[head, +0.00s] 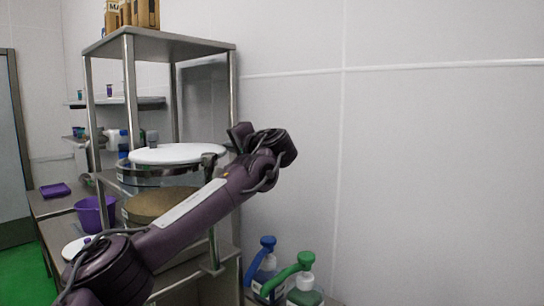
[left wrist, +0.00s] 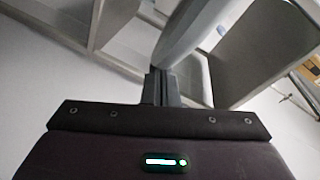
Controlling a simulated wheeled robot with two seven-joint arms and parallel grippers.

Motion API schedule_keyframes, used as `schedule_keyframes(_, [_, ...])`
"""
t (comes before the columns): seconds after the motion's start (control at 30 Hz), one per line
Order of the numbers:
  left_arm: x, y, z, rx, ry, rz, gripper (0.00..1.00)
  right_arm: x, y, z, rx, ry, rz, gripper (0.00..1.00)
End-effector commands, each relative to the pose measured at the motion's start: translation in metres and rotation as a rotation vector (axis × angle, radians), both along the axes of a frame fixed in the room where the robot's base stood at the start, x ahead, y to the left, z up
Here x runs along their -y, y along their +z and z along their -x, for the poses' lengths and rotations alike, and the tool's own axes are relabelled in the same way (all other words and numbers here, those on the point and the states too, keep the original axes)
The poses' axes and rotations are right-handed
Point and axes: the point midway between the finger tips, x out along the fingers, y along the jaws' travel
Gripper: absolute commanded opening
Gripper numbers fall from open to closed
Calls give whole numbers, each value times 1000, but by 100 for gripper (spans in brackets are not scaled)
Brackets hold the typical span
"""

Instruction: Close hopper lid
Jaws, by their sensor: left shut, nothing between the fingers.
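The white round hopper lid (head: 178,153) lies nearly flat over the dark-rimmed clear hopper (head: 160,180) on the steel rack. I cannot tell whether it sits flush on the rim. My left arm crosses in front of the hopper and hides part of it. My left gripper (head: 240,134) is at the lid's right side, near the rack's right post. In the left wrist view, its fingers (left wrist: 160,82) are shut and empty, close beside the lid's pale curved edge (left wrist: 184,32). I cannot tell whether they touch it. My right gripper is out of view.
The steel rack's top shelf (head: 160,44) is above the lid, with cartons (head: 132,14) on it. A purple bucket (head: 93,214) stands left of the hopper. Blue and green pump bottles (head: 262,272) stand low at right. The wall (head: 430,150) bounds the right side.

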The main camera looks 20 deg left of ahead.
Motion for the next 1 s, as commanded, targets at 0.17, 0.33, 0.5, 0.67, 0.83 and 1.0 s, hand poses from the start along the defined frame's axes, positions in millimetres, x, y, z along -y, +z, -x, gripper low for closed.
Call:
schedule_keyframes(0.17, [-18,4,3,-1,132,-1,0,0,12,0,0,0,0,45])
schedule_keyframes(0.33, [-29,3,7,0,223,-1,0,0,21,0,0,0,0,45])
schedule_keyframes(0.5, [-37,2,9,-2,278,-1,0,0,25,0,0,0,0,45])
schedule_keyframes(0.67, [-40,0,11,-1,303,1,0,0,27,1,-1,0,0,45])
schedule_keyframes(0.83, [-41,-1,11,-2,310,1,0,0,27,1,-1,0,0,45])
schedule_keyframes(1.0, [-42,-1,11,-2,311,1,0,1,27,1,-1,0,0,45])
